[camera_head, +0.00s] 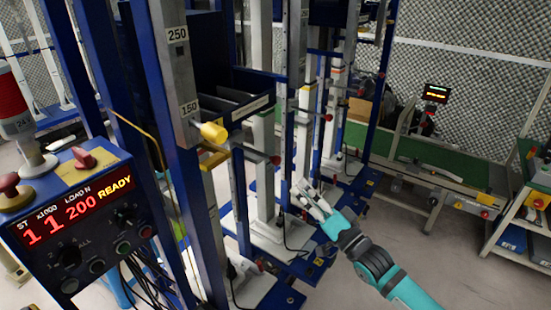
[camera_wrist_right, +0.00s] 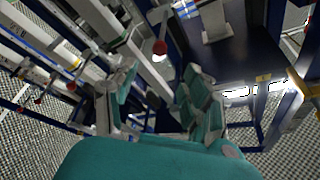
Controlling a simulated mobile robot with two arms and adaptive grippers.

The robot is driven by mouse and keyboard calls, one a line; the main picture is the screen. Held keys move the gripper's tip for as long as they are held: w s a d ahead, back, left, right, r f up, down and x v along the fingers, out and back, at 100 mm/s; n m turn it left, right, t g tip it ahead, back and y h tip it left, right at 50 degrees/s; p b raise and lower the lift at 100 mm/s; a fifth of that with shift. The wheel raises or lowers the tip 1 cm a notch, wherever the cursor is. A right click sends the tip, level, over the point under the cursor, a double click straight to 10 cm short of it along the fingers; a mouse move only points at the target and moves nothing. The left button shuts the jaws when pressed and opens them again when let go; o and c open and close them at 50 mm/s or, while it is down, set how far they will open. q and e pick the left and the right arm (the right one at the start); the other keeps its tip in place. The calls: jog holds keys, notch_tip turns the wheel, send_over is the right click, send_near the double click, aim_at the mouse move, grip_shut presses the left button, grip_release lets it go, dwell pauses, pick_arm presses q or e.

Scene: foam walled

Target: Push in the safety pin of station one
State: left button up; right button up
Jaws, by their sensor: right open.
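A yellow knob-ended pin (camera_head: 213,131) sticks out to the right from the grey column marked 150 and 250 at the nearest blue station. I take it for the safety pin; how deep it sits I cannot tell. My right gripper (camera_head: 311,196) is open and empty, to the right of and below the pin, apart from it. In the right wrist view the spread fingers of my right gripper (camera_wrist_right: 158,105) show with nothing between them. My left gripper is not in view.
A red ball knob (camera_head: 276,160) stands out from the nearest station; a red ball also shows in the wrist view (camera_wrist_right: 160,47). A control panel (camera_head: 80,215) reading READY is at the left. A green-topped conveyor (camera_head: 450,165) is at the right. Grey floor is free at lower right.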

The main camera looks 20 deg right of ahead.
aim_at(279, 164)
jog(key=p+x, duration=0.1)
jog(key=x, duration=1.1)
jog(key=shift+w, duration=0.15)
grip_shut()
